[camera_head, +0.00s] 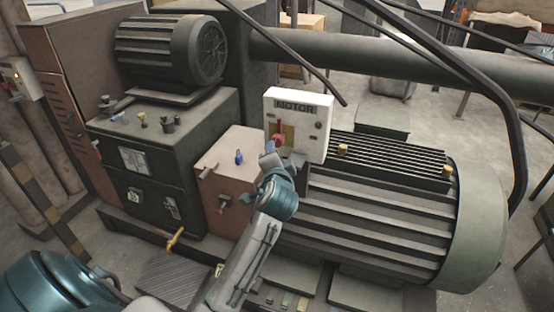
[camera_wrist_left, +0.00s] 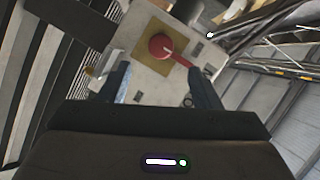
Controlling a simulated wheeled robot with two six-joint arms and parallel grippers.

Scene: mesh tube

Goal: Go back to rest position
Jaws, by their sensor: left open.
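My left arm (camera_head: 248,250) reaches up from the bottom of the head view toward the white MOTOR box (camera_head: 312,118). My left gripper (camera_head: 272,155) is just below the red switch (camera_head: 278,140) on the box's front; its fingers are small and partly hidden there. In the left wrist view the gripper (camera_wrist_left: 165,88) is open, with its two dark fingers apart and nothing between them. The red round switch (camera_wrist_left: 160,46) with its lever sits on a yellow plate (camera_wrist_left: 146,62) beyond the fingertips. My right gripper is in neither view.
A large ribbed motor (camera_head: 375,215) lies right of the arm. A dark machine block (camera_head: 165,150) and a smaller motor (camera_head: 170,48) stand at the left, with a reddish box (camera_head: 235,170) close beside the arm. A thick pipe (camera_head: 400,60) and dark bars cross above.

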